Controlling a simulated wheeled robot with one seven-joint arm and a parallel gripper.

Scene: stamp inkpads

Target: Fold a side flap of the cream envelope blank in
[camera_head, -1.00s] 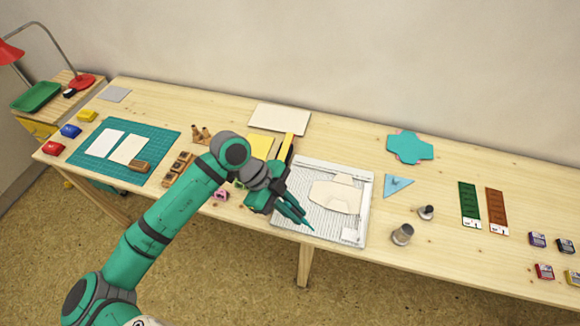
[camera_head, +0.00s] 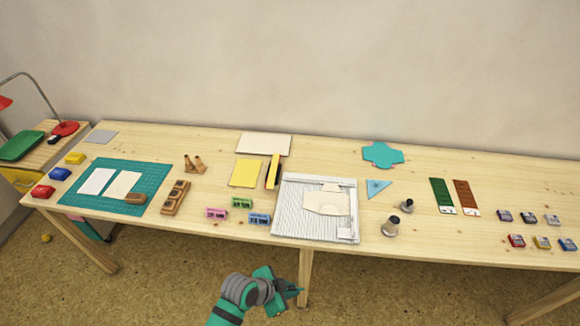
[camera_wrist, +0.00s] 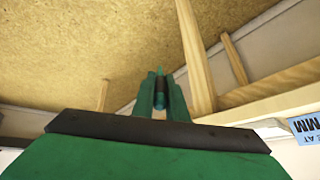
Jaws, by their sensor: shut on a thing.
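The cream envelope blank (camera_head: 326,203) lies on the white grooved scoring board (camera_head: 290,219) near the table's front edge. A small flap stands out at its back edge, and its left end tapers. I cannot tell for sure which side flaps are folded. My gripper (camera_head: 290,289) is in front of the table, away from the blank. In the wrist view my gripper (camera_wrist: 161,95) is shut on a slim teal tool (camera_wrist: 160,76) with a dark band. The tool's full shape is hidden.
Left of the board are pink, green and blue blocks (camera_head: 259,218) and yellow card (camera_head: 246,173). A blue triangle (camera_head: 376,188) and metal weights (camera_head: 391,227) are to its right. Table legs (camera_head: 305,272) stand near my gripper.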

